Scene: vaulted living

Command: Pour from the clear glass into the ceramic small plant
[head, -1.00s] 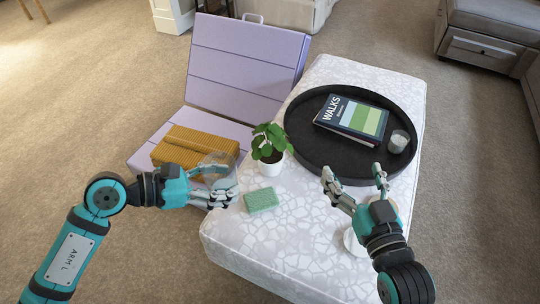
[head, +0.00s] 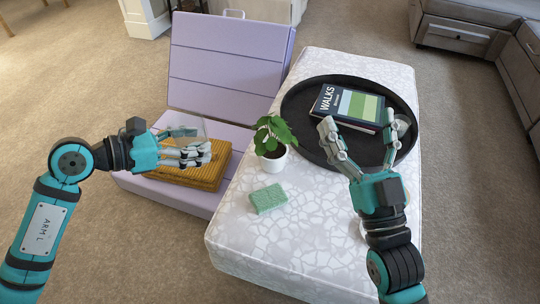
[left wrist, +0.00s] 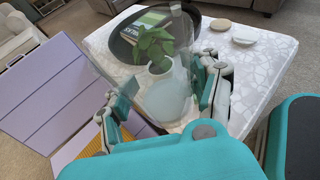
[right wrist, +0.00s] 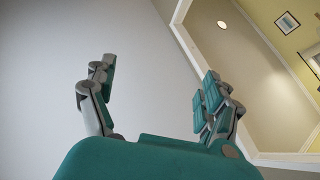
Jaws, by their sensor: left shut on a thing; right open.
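My left gripper (head: 198,143) is shut on the clear glass (head: 188,128) and holds it in the air above the mustard folded cloth, left of the plant. In the left wrist view the glass (left wrist: 168,95) is between the fingers, looking roughly upright, with the plant seen through and behind it. The small plant (head: 273,137) has green leaves in a white ceramic pot (head: 274,162) on the pale patterned ottoman (head: 300,235). My right gripper (head: 357,130) is open and empty, in front of the black tray; its open fingers also show in the right wrist view (right wrist: 160,80).
A green sponge (head: 268,198) lies in front of the pot. The mustard cloth (head: 205,180) lies on a lilac folding seat (head: 150,190).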

